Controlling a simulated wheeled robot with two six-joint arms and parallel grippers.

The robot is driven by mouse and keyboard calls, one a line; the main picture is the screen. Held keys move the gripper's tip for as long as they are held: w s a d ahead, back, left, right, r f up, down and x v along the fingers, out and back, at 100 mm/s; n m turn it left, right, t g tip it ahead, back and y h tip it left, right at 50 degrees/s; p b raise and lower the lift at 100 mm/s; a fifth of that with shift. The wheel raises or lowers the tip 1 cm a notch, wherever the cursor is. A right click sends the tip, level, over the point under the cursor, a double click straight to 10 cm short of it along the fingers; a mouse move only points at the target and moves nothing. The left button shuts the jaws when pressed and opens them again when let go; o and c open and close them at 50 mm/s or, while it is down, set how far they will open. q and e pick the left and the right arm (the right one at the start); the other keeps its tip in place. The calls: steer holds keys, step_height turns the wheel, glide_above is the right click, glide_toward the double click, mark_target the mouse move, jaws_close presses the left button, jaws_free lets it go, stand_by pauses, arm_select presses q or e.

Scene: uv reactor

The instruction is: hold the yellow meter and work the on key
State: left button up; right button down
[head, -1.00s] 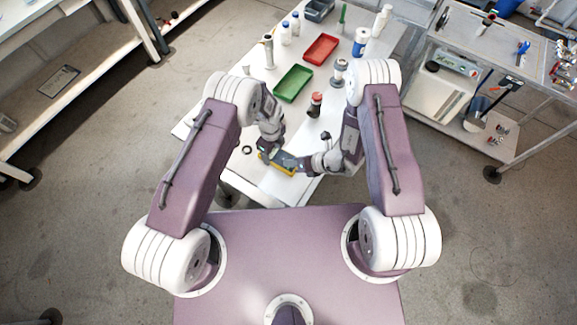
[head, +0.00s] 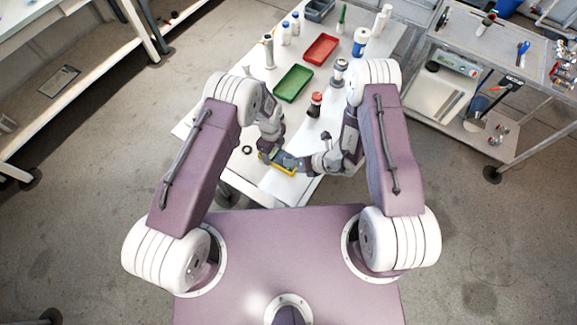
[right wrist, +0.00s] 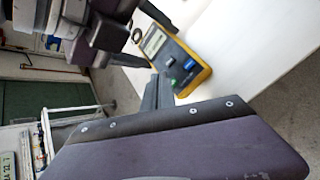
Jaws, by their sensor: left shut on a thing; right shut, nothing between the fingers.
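In the head view the meter (head: 290,172) is at the near end of the white table, partly covered by my grippers. My left gripper (head: 264,152) is shut on the meter's display end; its dark fingers also show in the right wrist view (right wrist: 143,40). My right gripper (head: 293,163) is shut and empty. Its dark fingertips (right wrist: 151,92) are close to the meter's key end; I cannot tell whether they touch it.
On the white table (head: 226,108) are a green tray (head: 293,84), a red tray (head: 321,49), a dark red-capped bottle (head: 315,104) and several other bottles. A black ring (head: 247,150) lies left of the meter. A metal cart (head: 450,90) stands at the right.

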mark_target(291, 169)
steer(key=shift+f, duration=0.15)
stand_by(0.4)
steer(key=shift+f, duration=0.3)
steer(key=shift+f, duration=0.3)
stand_by(0.5)
steer(key=shift+r, duration=0.75)
steer(key=shift+r, duration=2.5)
